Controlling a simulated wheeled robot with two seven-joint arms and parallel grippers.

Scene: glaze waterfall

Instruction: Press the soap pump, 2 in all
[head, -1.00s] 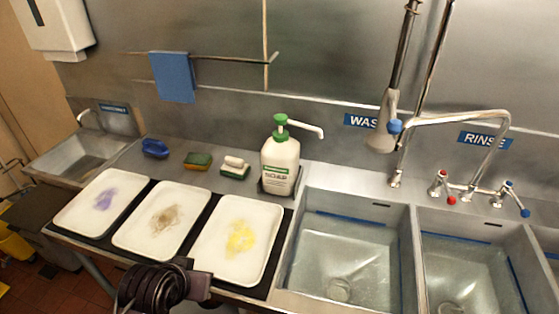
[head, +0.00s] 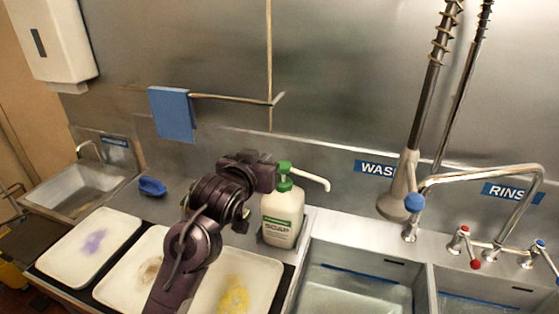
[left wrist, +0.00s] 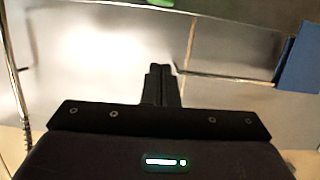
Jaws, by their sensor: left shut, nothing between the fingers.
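The soap pump is a white bottle (head: 281,217) with a green label and a green pump head (head: 285,178). Its white spout (head: 313,178) points right. It stands upright on the counter behind the trays. My left gripper (head: 264,172) is shut and empty, right beside the green head in the head view; I cannot tell whether they touch. In the left wrist view its closed fingers (left wrist: 160,84) point toward the steel wall, and a bit of the green pump part (left wrist: 160,2) shows at the top edge. My right gripper is not in view.
Stained white trays (head: 90,244) line the counter front, partly hidden by my left arm. A blue brush (head: 152,187) lies behind them. A blue cloth (head: 172,115) hangs on a wall rail. The wash sink (head: 350,290) and a hanging spray nozzle (head: 398,190) are at right.

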